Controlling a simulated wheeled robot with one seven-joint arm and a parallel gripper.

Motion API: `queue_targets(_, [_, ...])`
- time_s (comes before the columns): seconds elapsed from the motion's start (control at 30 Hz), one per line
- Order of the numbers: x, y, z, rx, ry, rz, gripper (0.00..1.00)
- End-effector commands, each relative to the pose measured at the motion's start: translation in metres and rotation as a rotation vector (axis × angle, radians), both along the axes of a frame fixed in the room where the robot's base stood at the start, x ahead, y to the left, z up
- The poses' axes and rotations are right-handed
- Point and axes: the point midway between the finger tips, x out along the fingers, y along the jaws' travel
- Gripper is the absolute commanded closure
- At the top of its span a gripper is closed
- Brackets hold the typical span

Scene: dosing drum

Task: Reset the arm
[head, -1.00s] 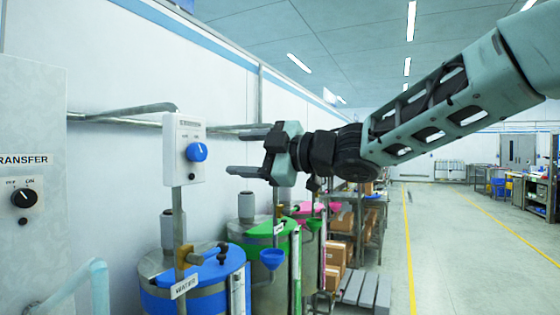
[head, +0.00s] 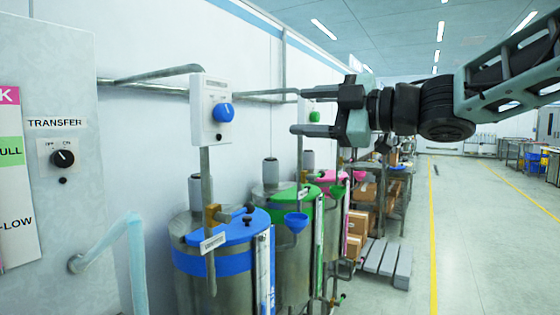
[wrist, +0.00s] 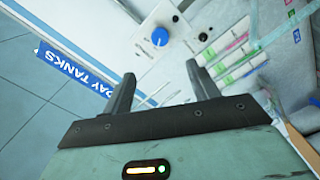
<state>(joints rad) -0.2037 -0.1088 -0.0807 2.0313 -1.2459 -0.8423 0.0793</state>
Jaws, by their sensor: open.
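My arm reaches in from the right of the head view, and my gripper (head: 297,112) points left. It is open, with nothing between its fingers. It hangs in front of the wall, to the right of a white control box with a blue knob (head: 223,112), and stands apart from that box. In the wrist view my gripper (wrist: 162,85) shows two dark fingers spread apart. Beyond them are the blue knob (wrist: 160,37) and a blue "DAY TANKS" sign (wrist: 72,75).
Below stand a blue-lidded drum (head: 222,265), a green-lidded drum (head: 275,192) and a pink-lidded one (head: 325,176). A panel with a TRANSFER switch (head: 62,158) is at left. A grey pallet (head: 385,262) lies near boxes. The floor by the yellow line (head: 433,230) is clear.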

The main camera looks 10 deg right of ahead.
Motion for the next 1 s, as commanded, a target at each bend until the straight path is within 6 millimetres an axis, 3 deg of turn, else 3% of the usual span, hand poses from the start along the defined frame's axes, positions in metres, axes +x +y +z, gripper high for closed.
queue_targets(0.17, [0.007, 0.007, -0.022, 0.039, 0.096, -0.090, 0.41])
queue_targets(0.27, [0.009, 0.014, -0.064, 0.075, 0.262, -0.225, 0.41])
queue_targets(0.37, [-0.004, 0.018, -0.128, 0.073, 0.498, -0.387, 0.41])
queue_targets(0.5, [-0.053, 0.015, -0.218, 0.000, 0.830, -0.580, 0.41])
queue_targets(0.57, [-0.082, 0.013, -0.251, -0.049, 0.960, -0.645, 0.41])
queue_targets(0.7, [-0.159, 0.004, -0.312, -0.187, 1.240, -0.775, 0.41])
queue_targets(0.9, [-0.249, -0.011, -0.353, -0.362, 1.517, -0.890, 0.41])
queue_targets(1.0, [-0.272, -0.015, -0.360, -0.411, 1.584, -0.915, 0.41])
